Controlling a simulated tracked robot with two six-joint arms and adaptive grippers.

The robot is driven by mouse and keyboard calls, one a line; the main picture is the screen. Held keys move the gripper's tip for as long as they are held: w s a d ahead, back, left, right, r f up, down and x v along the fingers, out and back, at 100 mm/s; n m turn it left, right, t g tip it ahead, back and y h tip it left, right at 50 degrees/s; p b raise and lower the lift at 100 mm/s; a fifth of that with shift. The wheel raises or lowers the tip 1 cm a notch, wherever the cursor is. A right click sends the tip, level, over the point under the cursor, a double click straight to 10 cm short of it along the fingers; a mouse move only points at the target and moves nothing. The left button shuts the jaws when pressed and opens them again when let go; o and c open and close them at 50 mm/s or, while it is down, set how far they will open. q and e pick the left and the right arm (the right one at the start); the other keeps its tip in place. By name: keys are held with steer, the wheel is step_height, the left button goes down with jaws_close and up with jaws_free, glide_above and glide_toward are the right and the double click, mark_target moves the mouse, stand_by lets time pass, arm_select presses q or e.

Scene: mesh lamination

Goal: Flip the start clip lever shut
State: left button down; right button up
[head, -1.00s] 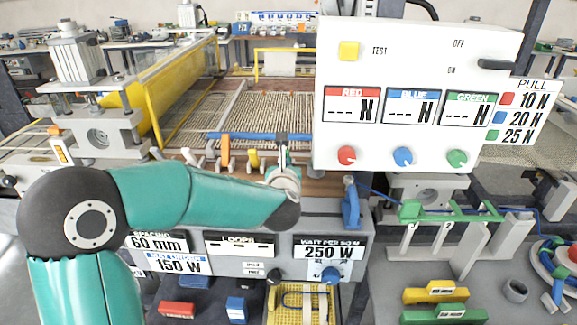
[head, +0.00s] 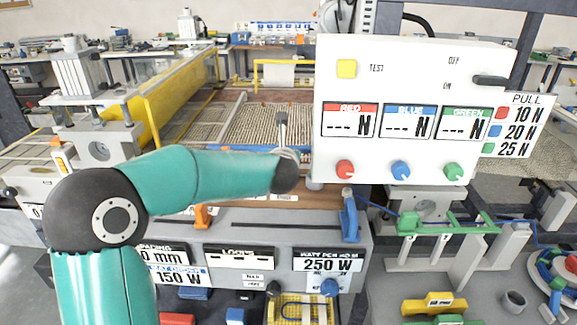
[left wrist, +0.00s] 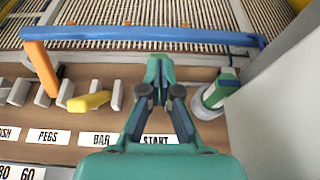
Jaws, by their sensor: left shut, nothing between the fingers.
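My left gripper (left wrist: 160,70) is shut and empty in the left wrist view. It is over the brown ledge, above the START label (left wrist: 158,140). The gripper hides the part directly behind it, so I cannot make out the start clip lever or its position. A green and white cylindrical part (left wrist: 212,97) stands just right of the fingers. A yellow lever (left wrist: 90,101) lies to their left, near the BAR label (left wrist: 101,139). In the head view my left forearm covers this part of the ledge and the gripper's fingers cannot be made out. My right gripper is not in view.
A blue bar (left wrist: 150,35) crosses beyond the fingers, with an orange handle (left wrist: 40,68) at its left. Small grey pegs stand along the ledge. The white control panel (head: 418,110) rises close on the right. Ribbed mesh (head: 275,122) lies behind.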

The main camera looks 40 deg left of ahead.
arm_select(q)
steer(key=shift+w+a+b, duration=0.15)
steer(key=shift+w+a, duration=0.35)
steer(key=shift+w, duration=0.2)
steer(key=shift+w+a+b, duration=0.15)
steer(key=shift+w+a, duration=0.35)
steer(key=shift+w, duration=0.15)
steer(key=shift+r, duration=0.1)
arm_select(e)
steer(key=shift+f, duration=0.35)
arm_select(q)
steer(key=shift+a, duration=0.1)
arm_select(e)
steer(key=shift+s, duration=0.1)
arm_select(q)
steer(key=shift+r, duration=0.15)
steer(key=shift+d, duration=0.2)
steer(key=s+d+r+p, duration=0.2)
steer(key=s+d+r, duration=0.1)
steer(key=r, duration=0.8)
steer(key=shift+s+d+r, duration=0.15)
steer(key=shift+s+r, duration=0.05)
steer(key=shift+s, duration=0.55)
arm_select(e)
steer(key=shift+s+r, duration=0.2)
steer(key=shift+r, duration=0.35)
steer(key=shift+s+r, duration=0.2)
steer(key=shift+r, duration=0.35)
